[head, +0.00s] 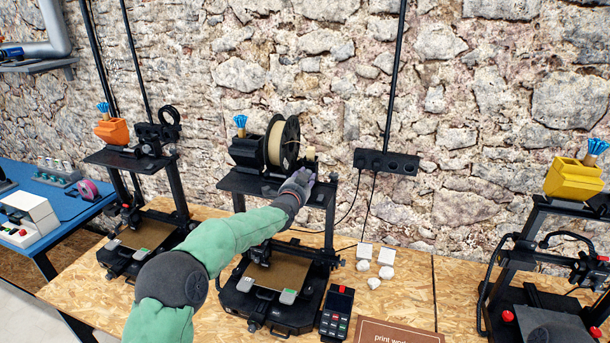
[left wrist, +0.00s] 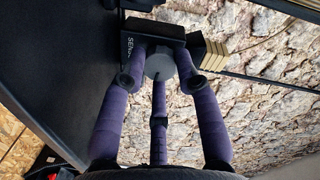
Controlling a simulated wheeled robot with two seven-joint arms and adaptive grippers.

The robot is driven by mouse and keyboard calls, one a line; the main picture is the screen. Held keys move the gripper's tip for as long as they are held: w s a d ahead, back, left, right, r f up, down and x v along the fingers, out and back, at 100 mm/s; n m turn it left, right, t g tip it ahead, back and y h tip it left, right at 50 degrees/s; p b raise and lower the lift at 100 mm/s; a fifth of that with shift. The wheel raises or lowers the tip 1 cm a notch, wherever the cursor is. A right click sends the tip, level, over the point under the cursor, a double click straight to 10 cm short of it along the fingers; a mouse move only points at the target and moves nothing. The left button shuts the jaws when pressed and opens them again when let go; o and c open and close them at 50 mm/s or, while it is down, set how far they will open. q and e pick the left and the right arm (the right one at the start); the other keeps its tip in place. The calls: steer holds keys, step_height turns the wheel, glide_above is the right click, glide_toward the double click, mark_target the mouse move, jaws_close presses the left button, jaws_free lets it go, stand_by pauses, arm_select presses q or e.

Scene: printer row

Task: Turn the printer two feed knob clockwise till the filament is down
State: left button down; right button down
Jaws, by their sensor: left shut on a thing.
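Printer two stands in the middle of the bench in the head view, with a spool of beige filament (head: 274,146) on its top shelf (head: 262,187). My left gripper (head: 303,176) is at the right end of that shelf and covers the knob there. In the left wrist view, the grey round feed knob (left wrist: 159,66) sits on a dark box (left wrist: 152,34) with partly hidden white lettering. The purple fingers of my left gripper (left wrist: 160,78) are closed around the knob. I cannot make out the filament strand or the knob's turn. My right gripper is not in view.
Similar printers stand left, with an orange pot (head: 112,131), and right, with a yellow pot (head: 573,179). A power strip (head: 387,162) hangs on the stone wall. A keypad (head: 337,312) and small white pieces (head: 374,283) lie on the bench, right of printer two.

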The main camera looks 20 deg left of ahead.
arm_select(q)
steer(key=shift+f, duration=0.25)
steer(key=c, duration=0.9)
jaws_free()
steer(key=shift+r, duration=0.1)
steer(key=shift+s+r, duration=0.1)
steer(key=shift+s, duration=0.05)
steer(key=shift+s, duration=0.25)
steer(key=s, duration=1.1)
steer(key=shift+a+r, duration=0.15)
steer(key=shift+r, duration=0.2)
steer(key=shift+s, duration=0.1)
steer(key=shift+c, duration=0.3)
